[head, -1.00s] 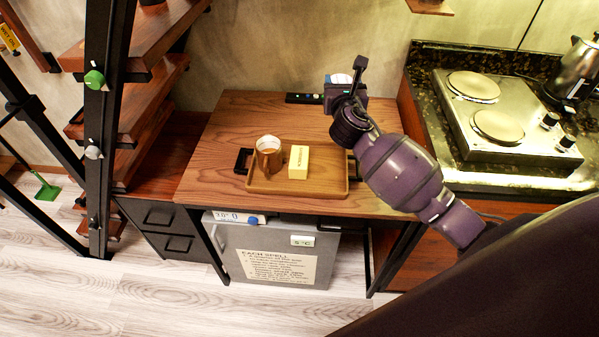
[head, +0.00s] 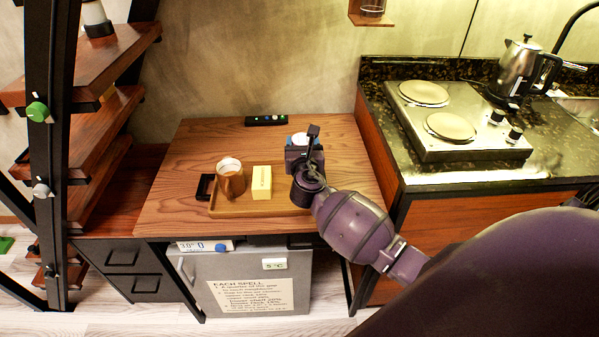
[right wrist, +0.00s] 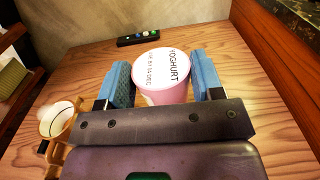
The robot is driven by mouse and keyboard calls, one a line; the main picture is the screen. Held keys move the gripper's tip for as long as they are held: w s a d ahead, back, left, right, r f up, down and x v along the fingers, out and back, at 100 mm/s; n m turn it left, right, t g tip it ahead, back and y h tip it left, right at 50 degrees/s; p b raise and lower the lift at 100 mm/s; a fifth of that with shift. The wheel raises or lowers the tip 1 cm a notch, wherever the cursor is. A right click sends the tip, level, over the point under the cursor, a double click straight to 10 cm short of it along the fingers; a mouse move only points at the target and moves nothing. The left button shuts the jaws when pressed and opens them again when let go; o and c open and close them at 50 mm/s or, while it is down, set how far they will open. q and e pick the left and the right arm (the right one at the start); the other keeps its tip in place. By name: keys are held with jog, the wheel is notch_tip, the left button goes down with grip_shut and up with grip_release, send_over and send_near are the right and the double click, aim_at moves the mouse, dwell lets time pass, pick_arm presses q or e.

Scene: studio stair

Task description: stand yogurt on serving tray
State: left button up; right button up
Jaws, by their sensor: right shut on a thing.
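The yogurt is a pink cup with a white lid lettered YOGHURT (right wrist: 163,72). In the right wrist view it stands between the two blue fingers of my right gripper (right wrist: 163,82), which is shut on it. In the head view my right gripper (head: 302,146) is at the right rear of the tray, and only a little of the yogurt's pale lid (head: 299,138) shows. The wooden serving tray (head: 240,212) lies on the wooden table; my right arm hides its right end. I cannot tell the yogurt's height above the surface. My left gripper is out of view.
A copper mug (head: 231,181) and a yellow block (head: 262,182) occupy the tray's left and middle. A black remote (head: 266,120) lies at the table's back. A counter with a hob (head: 450,128) and kettle (head: 515,70) borders the right; shelves (head: 95,120) border the left.

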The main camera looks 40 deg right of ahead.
notch_tip(320, 180, down, 3)
jog(key=shift+r+b, duration=0.1)
jog(key=shift+b, duration=0.2)
jog(key=shift+f, duration=0.4)
notch_tip(320, 180, down, 5)
jog(key=shift+r+b, duration=0.1)
jog(key=shift+b, duration=0.95)
jog(key=shift+f, duration=0.25)
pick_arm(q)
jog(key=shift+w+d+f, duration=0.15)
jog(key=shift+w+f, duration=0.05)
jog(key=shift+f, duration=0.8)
pick_arm(e)
jog(key=shift+r, duration=0.1)
jog(key=shift+f, duration=0.2)
jog(key=o, duration=1)
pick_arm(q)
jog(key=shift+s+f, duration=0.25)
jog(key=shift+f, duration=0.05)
